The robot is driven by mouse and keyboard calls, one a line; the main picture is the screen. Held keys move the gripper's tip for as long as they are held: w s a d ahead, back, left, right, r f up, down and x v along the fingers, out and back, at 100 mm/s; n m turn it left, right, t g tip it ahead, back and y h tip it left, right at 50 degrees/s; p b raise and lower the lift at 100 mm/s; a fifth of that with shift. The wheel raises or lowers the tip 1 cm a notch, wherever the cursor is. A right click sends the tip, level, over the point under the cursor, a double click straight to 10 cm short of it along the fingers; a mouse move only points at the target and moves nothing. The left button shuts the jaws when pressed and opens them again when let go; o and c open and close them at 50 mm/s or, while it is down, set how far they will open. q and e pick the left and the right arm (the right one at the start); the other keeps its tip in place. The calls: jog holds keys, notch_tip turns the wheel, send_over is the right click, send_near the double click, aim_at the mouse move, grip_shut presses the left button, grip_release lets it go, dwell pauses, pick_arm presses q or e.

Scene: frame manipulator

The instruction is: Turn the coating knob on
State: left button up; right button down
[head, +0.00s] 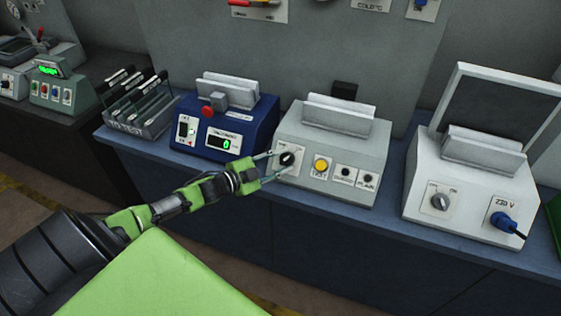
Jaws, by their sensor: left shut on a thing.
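The coating knob (287,159) is a small black round knob on a white plate, at the left of the front of a light grey machine (300,130). My left gripper (277,163) reaches in from the left and is shut on this knob, with one finger above it and one below. The knob's exact angle is too small to read. To its right on the same front are a yellow button (321,166) marked TEST and two small black sockets (344,173). My right gripper is not in view.
A blue machine (243,128) with a red button and green display stands close at left. A white machine (428,187) with a grey knob and blue plug stands at right. A rack (140,112) is further left. The bench's front strip (370,225) is bare.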

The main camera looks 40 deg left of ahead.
pick_arm(q)
jog(key=o, duration=1.1)
jog(key=shift+w, duration=0.1)
jog(key=shift+c, duration=0.2)
jog(key=shift+o, duration=0.2)
jog(key=shift+w+f, duration=0.15)
jog(key=shift+w, duration=0.05)
jog(key=shift+s, duration=0.1)
jog(key=v, duration=1.2)
jog(key=shift+a, duration=0.1)
